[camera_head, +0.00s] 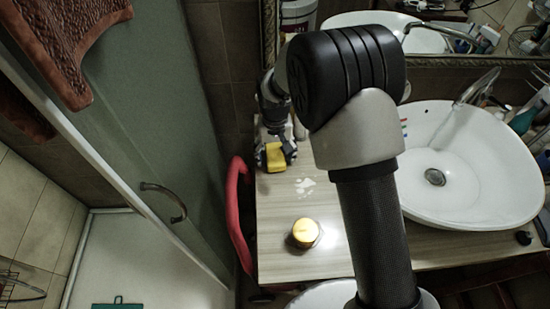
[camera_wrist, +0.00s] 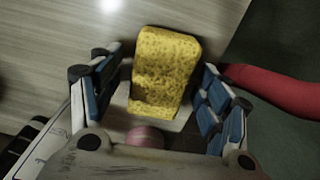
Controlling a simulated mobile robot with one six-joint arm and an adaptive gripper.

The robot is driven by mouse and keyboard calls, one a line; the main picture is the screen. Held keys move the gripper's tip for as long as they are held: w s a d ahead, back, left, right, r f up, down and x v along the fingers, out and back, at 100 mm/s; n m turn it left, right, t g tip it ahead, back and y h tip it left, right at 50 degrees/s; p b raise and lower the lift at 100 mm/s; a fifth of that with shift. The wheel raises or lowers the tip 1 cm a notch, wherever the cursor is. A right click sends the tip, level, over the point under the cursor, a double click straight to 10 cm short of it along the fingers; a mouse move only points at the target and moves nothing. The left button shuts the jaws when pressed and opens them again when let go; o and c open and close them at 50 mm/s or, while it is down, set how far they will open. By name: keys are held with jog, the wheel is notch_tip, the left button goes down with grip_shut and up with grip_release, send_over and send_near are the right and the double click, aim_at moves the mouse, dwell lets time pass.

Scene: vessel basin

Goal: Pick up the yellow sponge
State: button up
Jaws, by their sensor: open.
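The yellow sponge (camera_head: 275,157) lies near the left edge of the wooden counter (camera_head: 283,205) in the head view. In the wrist view the sponge (camera_wrist: 163,72) stands between the two blue-padded fingers. My gripper (camera_wrist: 160,85) is open around it, with a gap visible on both sides. In the head view my gripper (camera_head: 276,152) is at the sponge, partly hidden behind it and the arm. The sponge's lower end in the wrist view lies close to the palm.
A round yellow-topped jar (camera_head: 305,232) stands on the counter nearer the camera. A white basin (camera_head: 470,175) with a faucet is on the right. A red curved object (camera_head: 236,215) is beside the counter's left edge, near the shower door (camera_head: 150,130).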

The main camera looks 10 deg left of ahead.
aim_at(275, 154)
jog(key=shift+r, duration=0.1)
jog(key=shift+c, duration=0.6)
jog(key=c, duration=0.7)
notch_tip(275, 154, up, 20)
jog(key=p, duration=0.5)
jog(key=shift+p, duration=0.4)
jog(key=shift+o, duration=0.7)
jog(key=c, duration=0.4)
